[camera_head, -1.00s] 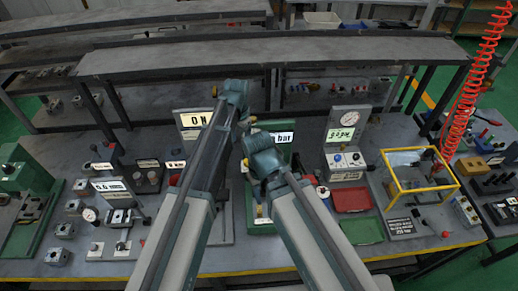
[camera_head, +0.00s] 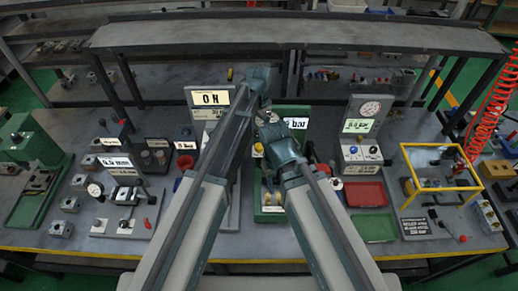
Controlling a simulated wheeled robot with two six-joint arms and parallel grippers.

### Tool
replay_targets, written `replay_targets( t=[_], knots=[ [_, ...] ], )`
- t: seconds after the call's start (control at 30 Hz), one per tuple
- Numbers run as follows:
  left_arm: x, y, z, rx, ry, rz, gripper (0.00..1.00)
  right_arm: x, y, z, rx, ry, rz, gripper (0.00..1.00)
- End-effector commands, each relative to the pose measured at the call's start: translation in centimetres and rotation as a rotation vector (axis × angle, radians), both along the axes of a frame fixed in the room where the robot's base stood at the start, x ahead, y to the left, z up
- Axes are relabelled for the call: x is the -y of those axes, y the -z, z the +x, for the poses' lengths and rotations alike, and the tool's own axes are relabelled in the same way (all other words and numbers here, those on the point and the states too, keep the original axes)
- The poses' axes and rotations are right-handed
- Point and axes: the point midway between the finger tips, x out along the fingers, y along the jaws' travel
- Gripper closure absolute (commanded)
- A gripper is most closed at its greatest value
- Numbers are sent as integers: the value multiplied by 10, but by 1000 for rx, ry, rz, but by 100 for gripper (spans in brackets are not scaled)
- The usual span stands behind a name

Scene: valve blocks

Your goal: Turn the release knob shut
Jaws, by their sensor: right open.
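I cannot tell for sure which knob is the release knob. A yellow knob (camera_head: 258,148) shows on the green station in the middle, between my arms. My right gripper (camera_head: 266,116) is open in front of that station's bar display and holds nothing that I can see. My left gripper (camera_head: 260,76) is up beside the 0 N display; its fingers are hidden behind its wrist. Neither gripper is at the gauge station's knobs.
A red tray (camera_head: 366,194) and a green tray (camera_head: 374,228) lie right of my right arm. A yellow frame (camera_head: 440,188) stands farther right, near a red coiled hose (camera_head: 490,110). Small blocks and fixtures crowd the left side. A raised shelf (camera_head: 300,36) runs behind.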

Motion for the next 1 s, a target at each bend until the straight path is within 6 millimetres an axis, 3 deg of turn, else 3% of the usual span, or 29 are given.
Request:
replay_targets(
  t=[0.03,0.5,0.67,0.97,1.0],
  knots=[
    [0,16,0,0,0,0,24,0,16,0,0,-2,0,50],
    [0,79,0,0,0,0,24,0,79,0,-1,-11,-2,50],
    [0,89,0,0,0,0,24,0,89,0,0,-10,-2,50],
    [0,88,0,0,0,0,24,0,88,0,0,-10,-2,50],
    [0,88,0,0,0,0,29,0,88,0,0,-10,-2,50]
  ],
)
